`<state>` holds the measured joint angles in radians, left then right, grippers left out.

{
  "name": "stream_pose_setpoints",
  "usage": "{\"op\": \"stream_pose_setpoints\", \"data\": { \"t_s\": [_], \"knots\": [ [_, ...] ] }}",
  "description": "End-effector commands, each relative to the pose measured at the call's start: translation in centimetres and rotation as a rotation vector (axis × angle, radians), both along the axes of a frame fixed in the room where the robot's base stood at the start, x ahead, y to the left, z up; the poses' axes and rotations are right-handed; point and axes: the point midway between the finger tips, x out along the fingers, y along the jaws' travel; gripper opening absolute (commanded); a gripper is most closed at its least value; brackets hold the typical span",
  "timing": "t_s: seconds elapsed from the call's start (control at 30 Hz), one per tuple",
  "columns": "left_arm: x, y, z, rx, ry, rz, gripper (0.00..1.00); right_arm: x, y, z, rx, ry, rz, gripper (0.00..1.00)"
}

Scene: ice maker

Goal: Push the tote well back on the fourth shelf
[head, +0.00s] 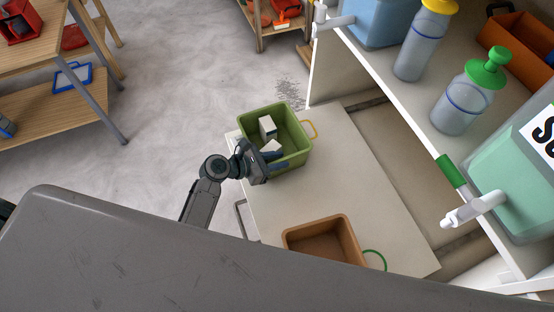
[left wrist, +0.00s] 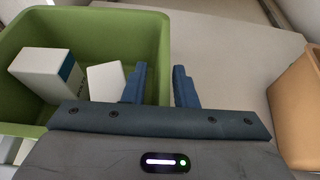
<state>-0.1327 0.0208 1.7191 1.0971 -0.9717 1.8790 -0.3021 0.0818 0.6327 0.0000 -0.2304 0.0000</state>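A green tote (head: 302,132) with a yellow handle stands on a pale shelf board (head: 350,195) in the head view. White boxes (head: 267,127) lie inside it. The tote also fills the left of the left wrist view (left wrist: 105,30). My left gripper (head: 281,161) is at the tote's near side. In the left wrist view its two blue fingers (left wrist: 160,68) are apart, one over the inside of the tote and one outside, with a tote wall between them. I cannot tell whether they touch the wall. My right gripper is not in view.
A brown tote (head: 322,222) with a green handle stands on the same board. Bare board lies between the totes. A shelf above at right holds bottles (head: 468,98) and dispensers (head: 525,150). A wooden table (head: 50,50) stands at the far left. My grey body blocks the lower left.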

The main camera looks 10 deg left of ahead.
Motion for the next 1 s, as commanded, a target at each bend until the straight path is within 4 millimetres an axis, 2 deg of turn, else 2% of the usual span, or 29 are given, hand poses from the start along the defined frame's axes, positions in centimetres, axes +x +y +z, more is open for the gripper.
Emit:
{"op": "stream_pose_setpoints", "data": {
  "t_s": [0.07, 0.13, 0.3, 0.53, 0.7, 1.0],
  "knots": [
    [0.0, 0.0, -0.9, -0.001, -0.001, 0.000, 0.25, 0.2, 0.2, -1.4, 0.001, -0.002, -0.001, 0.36],
    [-1.1, 1.5, 0.2, 0.007, -0.002, -0.001, 0.25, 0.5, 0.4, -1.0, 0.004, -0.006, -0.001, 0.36],
    [-3.0, 4.2, 1.8, 0.006, -0.001, -0.003, 0.25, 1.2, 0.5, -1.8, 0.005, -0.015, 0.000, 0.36],
    [-5.0, 6.9, 3.3, 0.005, 0.000, -0.001, 0.25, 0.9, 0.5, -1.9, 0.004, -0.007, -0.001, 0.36],
    [-5.7, 7.7, 3.9, 0.001, 0.000, 0.000, 0.25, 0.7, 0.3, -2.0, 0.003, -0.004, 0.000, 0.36],
    [-5.9, 8.0, 4.1, -0.001, 0.001, 0.000, 0.25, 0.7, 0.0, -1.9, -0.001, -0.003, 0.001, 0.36]
  ]
}}
